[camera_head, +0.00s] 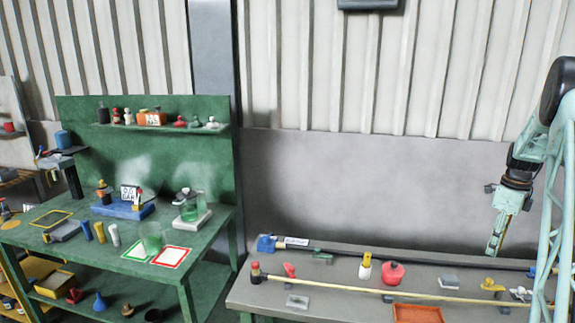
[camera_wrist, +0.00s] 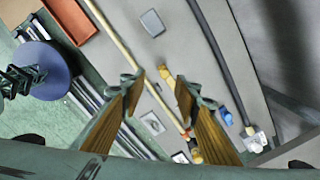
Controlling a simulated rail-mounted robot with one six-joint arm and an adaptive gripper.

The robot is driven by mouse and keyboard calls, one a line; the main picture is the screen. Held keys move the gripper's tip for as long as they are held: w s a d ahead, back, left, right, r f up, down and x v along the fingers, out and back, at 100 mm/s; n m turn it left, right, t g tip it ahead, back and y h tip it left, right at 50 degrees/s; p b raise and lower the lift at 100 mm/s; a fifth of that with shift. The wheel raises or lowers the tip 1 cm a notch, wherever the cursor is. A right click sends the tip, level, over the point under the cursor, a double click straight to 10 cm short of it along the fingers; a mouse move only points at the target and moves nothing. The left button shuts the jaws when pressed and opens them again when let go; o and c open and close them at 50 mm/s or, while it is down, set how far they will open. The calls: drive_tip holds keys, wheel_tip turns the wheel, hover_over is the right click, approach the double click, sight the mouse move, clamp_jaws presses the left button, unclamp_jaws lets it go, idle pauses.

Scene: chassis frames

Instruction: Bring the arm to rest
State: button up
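My arm (camera_head: 540,150) reaches in from the right side of the head view. My gripper (camera_head: 495,245) hangs from it, pointing down, above the right part of the grey table (camera_head: 260,297). In the wrist view my gripper (camera_wrist: 158,82) shows two fingers with a clear gap between them. It is open and nothing is held. Table items show well below the fingers in that view, apart from them.
On the grey table lie a pale rod (camera_head: 350,287), a dark rod (camera_head: 440,261), a red item (camera_head: 391,273), a yellow-white bottle (camera_head: 365,266) and an orange-red tray (camera_head: 417,314). A green workbench (camera_head: 213,245) with several items stands left. The wall (camera_head: 350,180) is behind.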

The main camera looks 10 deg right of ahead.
drive_tip(key=w+a+r+n, duration=0.2)
drive_tip(key=a+r+n, duration=0.5)
drive_tip(key=a+r, duration=1.15)
drive_tip(key=s+a+r+n+t+b, duration=0.1)
drive_tip(key=s+a+r+n, duration=0.2)
drive_tip(key=a, duration=0.5)
drive_tip(key=s+a+r+n, duration=0.2)
drive_tip(key=a+r, duration=0.1)
drive_tip(key=a, duration=0.5)
drive_tip(key=s+a+r+n+t+b, duration=0.1)
drive_tip(key=s+a+r+n, duration=0.2)
drive_tip(key=a, duration=0.4)
drive_tip(key=s+a+r+n, duration=0.3)
drive_tip(key=s+a+n, duration=0.4)
drive_tip(key=s+a, duration=0.8)
drive_tip(key=s+a+f+n+t, duration=0.1)
drive_tip(key=s+a+n, duration=0.3)
drive_tip(key=s, duration=0.5)
drive_tip(key=s+a+f+n+b, duration=0.1)
drive_tip(key=s+a+f+n, duration=0.3)
drive_tip(key=s+a, duration=0.3)
drive_tip(key=shift+s+n+t, duration=0.3)
drive_tip(key=shift+s+t, duration=0.1)
drive_tip(key=shift+s, duration=0.8)
drive_tip(key=shift+f, duration=0.1)
